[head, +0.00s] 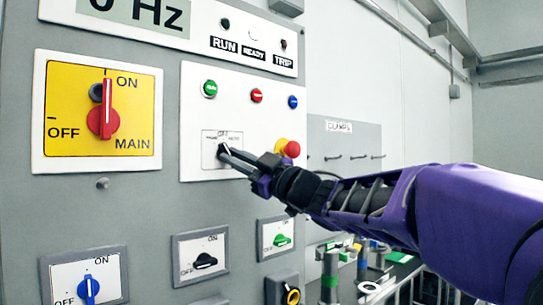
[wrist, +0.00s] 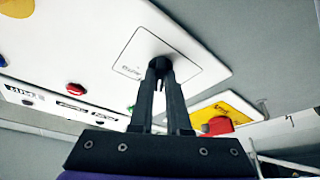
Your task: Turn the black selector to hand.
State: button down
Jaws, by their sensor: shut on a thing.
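The black selector (head: 222,148) sits on a small square label plate in the lower part of a white control panel (head: 196,120). The plate has small lettering at left, top and right, too fine to read surely. My gripper (head: 229,153) reaches in from the right and is shut on the selector knob. In the wrist view the two dark fingers (wrist: 160,68) meet the black selector (wrist: 150,42), and they hide much of it. Which mark the selector points at cannot be told.
A red and yellow mushroom button (head: 291,149) is close beside my gripper on the right. Green, red and blue buttons (head: 256,96) sit above. A yellow main switch (head: 107,118) with a red handle is at left. Black (head: 204,261) and green (head: 281,240) switches are below.

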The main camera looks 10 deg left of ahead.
jog(key=shift+w+r+n+g+p, duration=0.1)
jog(key=shift+n+g+p, duration=0.25)
jog(key=shift+n+g, duration=0.8)
jog(key=shift+n+t, duration=0.35)
jog(key=shift+n, duration=0.2)
jog(key=c, duration=0.9)
grip_release()
